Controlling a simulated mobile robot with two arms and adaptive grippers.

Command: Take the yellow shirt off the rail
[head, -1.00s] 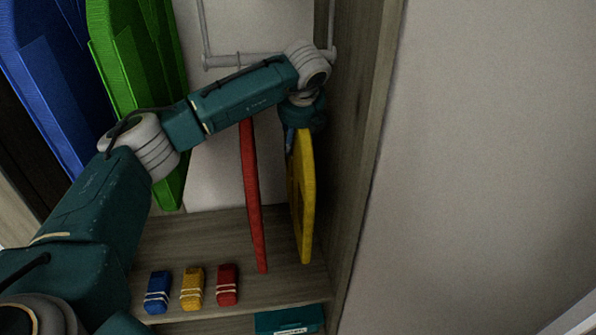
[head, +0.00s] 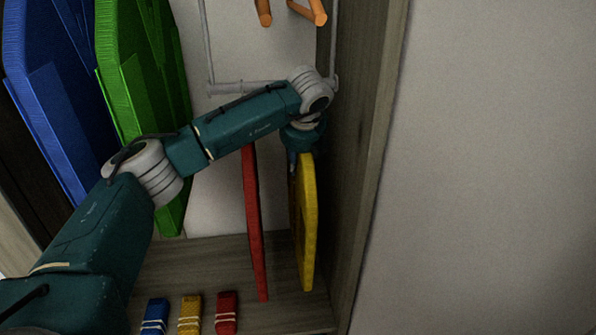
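The yellow shirt (head: 309,225) hangs at the right of the closet, nearly edge-on, close to the wooden side wall. My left arm reaches in from the left, and my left gripper (head: 301,145) is at the top of the yellow shirt. Its fingers are mostly hidden, so I cannot tell whether they are closed on it. The arm also hides the upper end of the red shirt (head: 254,230), which hangs just left of the yellow one. A grey bar (head: 230,88) shows behind the arm. My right gripper is not in view.
Green (head: 145,90) and blue (head: 50,100) garments hang at the left. Blue (head: 154,315), yellow (head: 190,314) and red (head: 226,312) bundles lie on the wooden shelf (head: 275,275). Orange pieces (head: 306,10) show at the top. The wooden side wall (head: 365,150) stands close right.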

